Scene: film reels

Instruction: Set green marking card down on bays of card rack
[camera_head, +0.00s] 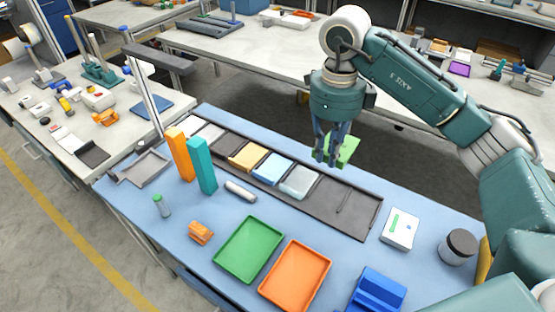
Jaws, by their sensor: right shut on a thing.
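My right gripper (327,160) is shut on the green marking card (349,148) and holds it above the long dark card rack (346,206), over its far edge. The gripper's fingers hide part of the card. Several bays of the rack hold cards, among them a yellow-orange card (246,156), a light blue card (272,169) and a pale grey-white card (299,182). The right end of the rack is bare, with a thin dark line across it. My left gripper is out of view.
An orange block (180,155) and a teal block (202,166) stand upright in front of the rack's left part. A green tray (249,249) and an orange tray (295,275) lie nearer. A white box (400,229) and a dark-lidded jar (458,247) stand right of the rack.

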